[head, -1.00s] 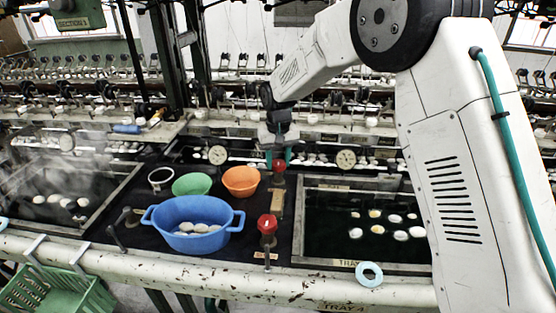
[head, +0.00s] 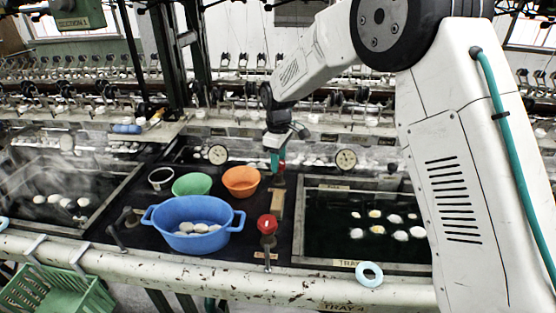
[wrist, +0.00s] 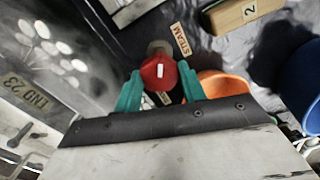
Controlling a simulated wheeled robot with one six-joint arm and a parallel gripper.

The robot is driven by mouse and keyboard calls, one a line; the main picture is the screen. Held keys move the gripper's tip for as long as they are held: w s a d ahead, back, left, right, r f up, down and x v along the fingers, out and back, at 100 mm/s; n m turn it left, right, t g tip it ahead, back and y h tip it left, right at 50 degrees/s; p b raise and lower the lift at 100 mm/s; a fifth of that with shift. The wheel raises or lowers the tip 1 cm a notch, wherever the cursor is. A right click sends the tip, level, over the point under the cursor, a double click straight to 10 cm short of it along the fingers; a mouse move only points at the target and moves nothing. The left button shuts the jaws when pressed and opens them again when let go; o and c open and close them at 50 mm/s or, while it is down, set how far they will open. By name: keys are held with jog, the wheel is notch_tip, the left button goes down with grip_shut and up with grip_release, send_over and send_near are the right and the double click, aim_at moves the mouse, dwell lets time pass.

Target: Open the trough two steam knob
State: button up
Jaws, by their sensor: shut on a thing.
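A red round steam knob (wrist: 158,72) with a white mark on its face sits between the teal fingers of my gripper (wrist: 160,90) in the wrist view. A "STEAM" label (wrist: 181,38) lies just beside it. The fingers are shut on the knob from both sides. In the head view my gripper (head: 278,162) reaches down at the back of the dark bench, behind the wooden block (head: 276,205). Only a bit of the red knob (head: 282,166) shows there, the rest hidden by the fingers. The block (wrist: 232,15) bears a "2" in the wrist view.
A second red knob (head: 267,224) stands at the bench front. An orange bowl (head: 241,181), a green bowl (head: 192,184) and a blue tub (head: 193,226) with cocoons are to the left. A water trough (head: 330,256) with cocoons lies to the right. Two gauges stand behind.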

jog(key=n, duration=0.5)
jog(key=shift+r+n, duration=0.1)
jog(key=shift+n, duration=0.2)
dwell(0.4)
jog(key=o, duration=1)
jog(key=shift+c, duration=0.2)
jog(key=shift+r, duration=3.9)
